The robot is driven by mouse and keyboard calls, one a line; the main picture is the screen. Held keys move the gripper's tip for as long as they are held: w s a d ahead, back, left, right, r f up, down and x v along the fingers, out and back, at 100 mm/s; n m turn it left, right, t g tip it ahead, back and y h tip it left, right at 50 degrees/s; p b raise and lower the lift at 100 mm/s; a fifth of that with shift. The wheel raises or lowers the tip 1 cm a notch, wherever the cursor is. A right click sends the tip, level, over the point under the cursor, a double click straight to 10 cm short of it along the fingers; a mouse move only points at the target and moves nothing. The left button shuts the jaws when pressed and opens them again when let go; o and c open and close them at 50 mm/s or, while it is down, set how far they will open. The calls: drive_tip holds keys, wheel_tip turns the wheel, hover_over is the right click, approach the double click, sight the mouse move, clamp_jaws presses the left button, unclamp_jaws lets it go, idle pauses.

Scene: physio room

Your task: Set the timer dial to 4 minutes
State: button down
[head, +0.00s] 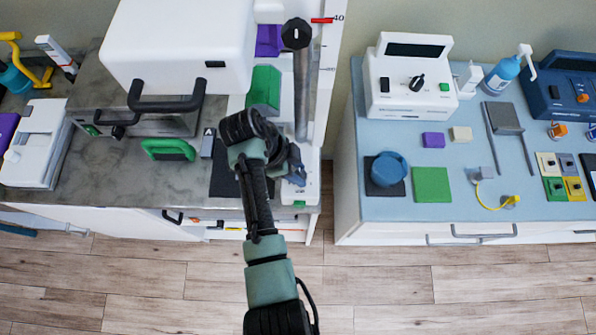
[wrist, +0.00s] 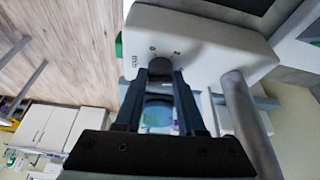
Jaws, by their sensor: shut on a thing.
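In the wrist view, a dark round timer dial (wrist: 158,67) sits on the end of a white housing (wrist: 200,38). Small marks, which look like 0 and 2, stand beside the dial, with small lettering at the left. The dial's setting cannot be read. My gripper (wrist: 159,74) has one finger on each side of the dial and is shut on it. In the head view my gripper (head: 294,170) is low at the right end of the grey counter, over the white housing (head: 311,190). My arm and gripper hide the dial there.
A grey upright post (head: 301,95) rises just behind my gripper; it also shows close by in the wrist view (wrist: 240,110). A green block (head: 264,87) stands behind. A gap separates the grey counter (head: 200,178) from the blue-topped table (head: 465,207), which holds another device (head: 400,100) with a knob.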

drive_tip(key=shift+w+f+m+g+b, duration=0.1)
drive_tip(key=shift+m+g+b, duration=0.4)
drive_tip(key=shift+m, duration=0.7)
drive_tip(key=c, duration=0.5)
unclamp_jaws()
